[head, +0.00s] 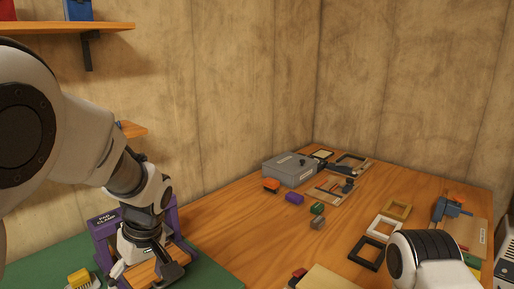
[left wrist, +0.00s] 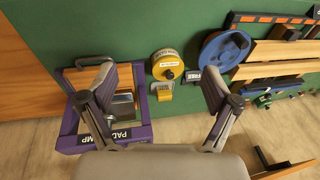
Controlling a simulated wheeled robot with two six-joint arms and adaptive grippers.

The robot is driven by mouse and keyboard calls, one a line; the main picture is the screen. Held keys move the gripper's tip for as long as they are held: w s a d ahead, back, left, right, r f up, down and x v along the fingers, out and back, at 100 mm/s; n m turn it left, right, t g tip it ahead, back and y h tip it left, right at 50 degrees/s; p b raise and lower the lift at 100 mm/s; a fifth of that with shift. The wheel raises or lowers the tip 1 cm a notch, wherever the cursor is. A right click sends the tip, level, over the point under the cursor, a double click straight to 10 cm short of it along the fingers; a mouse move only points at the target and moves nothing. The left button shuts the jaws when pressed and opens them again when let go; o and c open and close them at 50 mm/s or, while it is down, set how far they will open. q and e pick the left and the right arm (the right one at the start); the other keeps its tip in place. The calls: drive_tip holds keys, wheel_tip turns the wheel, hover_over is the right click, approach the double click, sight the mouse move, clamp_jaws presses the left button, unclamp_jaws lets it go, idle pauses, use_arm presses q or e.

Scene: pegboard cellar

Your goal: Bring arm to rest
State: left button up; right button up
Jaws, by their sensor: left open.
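My left gripper (head: 147,268) hangs at the lower left of the head view, in front of the purple pad clamp (head: 101,227). In the left wrist view, the two fingers of my left gripper (left wrist: 157,85) are spread wide with nothing held between them. The purple pad clamp (left wrist: 67,143) lies by the left finger, which hides part of it. A yellow round dispenser (left wrist: 167,64) sits beyond the gap between the fingers. Only a link of my right arm shows at the lower right of the head view; its gripper is out of view.
A green mat (head: 210,272) covers the near left of the wooden bench. A grey box (head: 290,169), small blocks and square frames (head: 383,228) stand on the bench. Wall shelves (head: 60,28) are at the upper left. Bare bench lies in the middle.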

use_arm(q)
drive_tip(key=s+a+f+g+h, duration=0.1)
drive_tip(key=s+f+g, duration=0.2)
drive_tip(key=s+f, duration=0.65)
drive_tip(key=s+f+g+h, duration=0.15)
drive_tip(key=s+f, duration=0.35)
drive_tip(key=f, duration=0.9)
drive_tip(key=s+f+m, duration=0.5)
drive_tip(key=s+f, duration=0.6)
drive_tip(key=s, duration=0.6)
drive_tip(key=w+m+t, duration=0.4)
drive_tip(key=w, duration=0.2)
drive_tip(key=shift+w+a+f+t, duration=0.3)
drive_tip(key=shift+w+f+t, duration=0.05)
drive_tip(key=shift+f, duration=0.05)
use_arm(e)
drive_tip(key=shift+s+d, duration=0.1)
drive_tip(key=shift+s, duration=0.2)
use_arm(q)
drive_tip(key=shift+h, duration=0.25)
